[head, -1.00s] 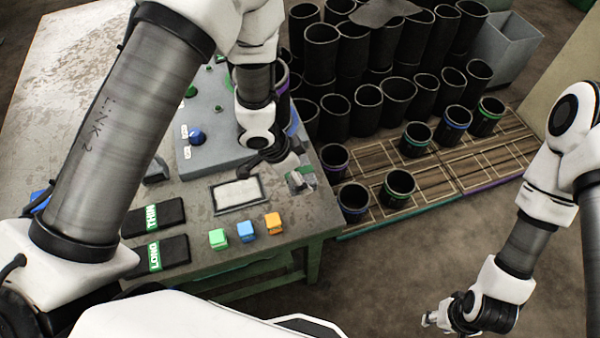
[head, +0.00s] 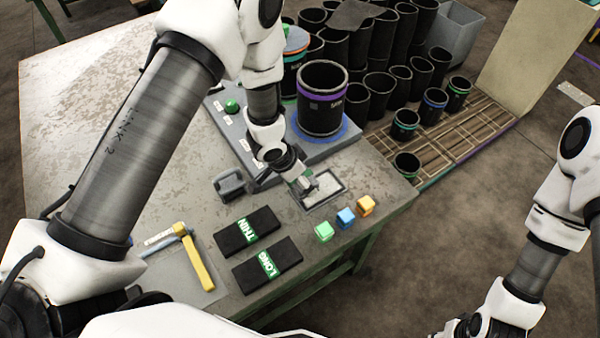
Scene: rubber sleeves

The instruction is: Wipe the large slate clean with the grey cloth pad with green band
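The slate (head: 329,189) is a pale panel in a dark frame, lying near the table's right edge in the head view. My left gripper (head: 302,181) is over its left part, pointing down. It appears shut on a small grey block with a green patch, which looks like the grey cloth pad with green band (head: 308,185). The gripper partly hides the pad, and I cannot tell whether it touches the slate. My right gripper (head: 455,330) is at the bottom edge, away from the table; its fingers are mostly cut off.
Two black blocks (head: 267,265) marked THIN and LONG lie in front. A dark handled object (head: 230,184) stands left. A large black sleeve (head: 322,98) stands behind on a grey panel. Several sleeves fill the floor rack.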

